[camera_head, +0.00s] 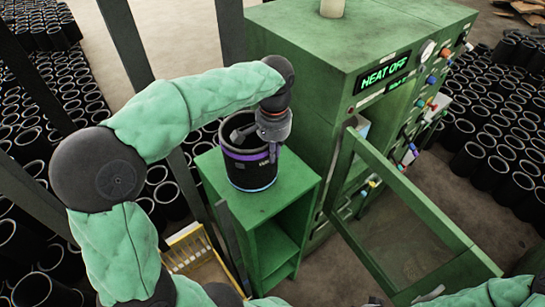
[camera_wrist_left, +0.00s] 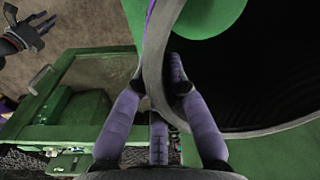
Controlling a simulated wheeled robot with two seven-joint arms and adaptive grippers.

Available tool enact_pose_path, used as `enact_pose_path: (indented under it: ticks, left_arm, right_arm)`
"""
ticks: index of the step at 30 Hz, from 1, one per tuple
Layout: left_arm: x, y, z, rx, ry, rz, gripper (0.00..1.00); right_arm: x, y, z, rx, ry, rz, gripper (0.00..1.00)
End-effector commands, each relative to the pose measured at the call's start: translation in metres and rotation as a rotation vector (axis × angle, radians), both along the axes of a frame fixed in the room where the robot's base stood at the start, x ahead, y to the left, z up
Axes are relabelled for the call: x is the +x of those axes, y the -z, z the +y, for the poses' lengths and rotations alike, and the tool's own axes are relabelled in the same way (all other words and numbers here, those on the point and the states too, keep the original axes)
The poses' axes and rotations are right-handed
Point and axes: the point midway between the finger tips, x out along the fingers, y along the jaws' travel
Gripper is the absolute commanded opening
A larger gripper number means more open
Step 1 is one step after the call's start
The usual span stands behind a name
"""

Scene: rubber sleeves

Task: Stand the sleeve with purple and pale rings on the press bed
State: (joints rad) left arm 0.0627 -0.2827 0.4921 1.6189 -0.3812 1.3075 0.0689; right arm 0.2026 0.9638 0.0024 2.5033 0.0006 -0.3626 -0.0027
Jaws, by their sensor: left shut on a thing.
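The black sleeve (camera_head: 248,172) has a purple ring near its top and a pale bluish ring near its foot. It stands upright on the green side stand (camera_head: 285,178) in the head view. My left gripper (camera_head: 257,145) is at its upper rim, shut on the sleeve wall. In the left wrist view, the fingers (camera_wrist_left: 178,88) lie on both sides of the grey rim (camera_wrist_left: 155,60). My right gripper (camera_wrist_left: 28,36) shows at the upper left of that view, fingers spread and empty. The press bed is not clearly visible behind the machine's front frame.
The green machine (camera_head: 330,45) reads HEAT OFF and stands right of the stand. Its framed door (camera_head: 400,215) is swung open toward the front. A yellow crate (camera_head: 190,247) sits below left. Many black sleeves crowd the floor on both sides (camera_head: 500,150).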

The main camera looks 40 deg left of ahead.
Motion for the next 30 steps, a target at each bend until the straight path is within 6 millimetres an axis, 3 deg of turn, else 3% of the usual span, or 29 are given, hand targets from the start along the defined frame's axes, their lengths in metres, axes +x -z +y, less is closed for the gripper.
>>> enact_pose_path:
  ticks: [9, 22, 23, 25, 30]
  left_arm:
    - [0.003, 0.032, 0.004, 0.001, -0.001, -0.002, 0.0]
    - [0.003, 0.037, 0.004, 0.001, -0.001, -0.003, 0.0]
    - [0.002, 0.039, 0.003, 0.0, 0.0, 0.002, 0.17]
    - [0.002, 0.038, 0.003, 0.0, 0.0, 0.002, 0.36]
    - [0.002, 0.038, 0.003, 0.0, 0.0, 0.002, 0.38]
  right_arm:
    - [0.0, -0.003, 0.0, 0.0, 0.0, 0.0, 0.38]
    - [0.0, 0.0, 0.0, 0.0, 0.0, 0.0, 0.38]
    - [0.0, 0.0, 0.0, 0.0, 0.0, 0.0, 0.38]
    - [0.0, -0.001, 0.0, 0.0, 0.0, 0.0, 0.38]
    - [0.0, -0.001, 0.0, 0.0, 0.0, 0.0, 0.38]
